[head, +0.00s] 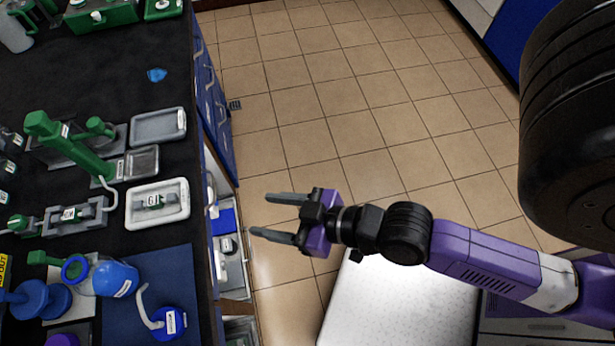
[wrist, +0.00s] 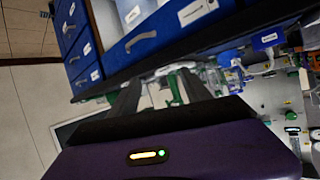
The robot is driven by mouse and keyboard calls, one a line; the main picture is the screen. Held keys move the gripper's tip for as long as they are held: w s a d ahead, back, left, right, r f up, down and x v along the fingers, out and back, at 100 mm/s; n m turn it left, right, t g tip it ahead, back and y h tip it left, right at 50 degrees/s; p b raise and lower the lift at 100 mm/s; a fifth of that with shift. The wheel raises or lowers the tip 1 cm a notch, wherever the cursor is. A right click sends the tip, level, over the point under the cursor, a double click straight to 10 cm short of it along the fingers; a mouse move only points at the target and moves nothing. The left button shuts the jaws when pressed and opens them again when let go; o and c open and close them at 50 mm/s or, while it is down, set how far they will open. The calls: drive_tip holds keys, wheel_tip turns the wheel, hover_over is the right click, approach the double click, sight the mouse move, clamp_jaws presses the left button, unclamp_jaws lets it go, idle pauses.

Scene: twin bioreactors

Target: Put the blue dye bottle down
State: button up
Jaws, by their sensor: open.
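My gripper (head: 262,215) is open and empty. It is over the floor to the right of the bench, with its fingers pointing left toward the bench edge. In the wrist view its two fingers (wrist: 158,90) are spread, with nothing held between them. A blue bottle with a white curved spout (head: 170,322) stands on a dark blue mat (head: 205,283) near the bench's right edge. A larger blue labelled vessel (head: 115,279) is to its upper left. I cannot tell which of these is the dye bottle. Neither touches my gripper.
The black bench top (head: 90,70) fills the left side. A white tray (head: 172,217) and two grey trays lie near its edge, beside green equipment (head: 75,148). Blue drawers (head: 212,105) and an open shelf (head: 232,265) are below. The tiled floor (head: 370,110) is clear.

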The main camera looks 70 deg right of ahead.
drive_tip(key=s+r+t+h, duration=0.1)
drive_tip(key=s+r, duration=0.5)
drive_tip(key=s, duration=0.4)
drive_tip(key=shift+d+r+t, duration=0.25)
drive_tip(key=shift+r+t, duration=0.05)
drive_tip(key=shift+s, duration=0.1)
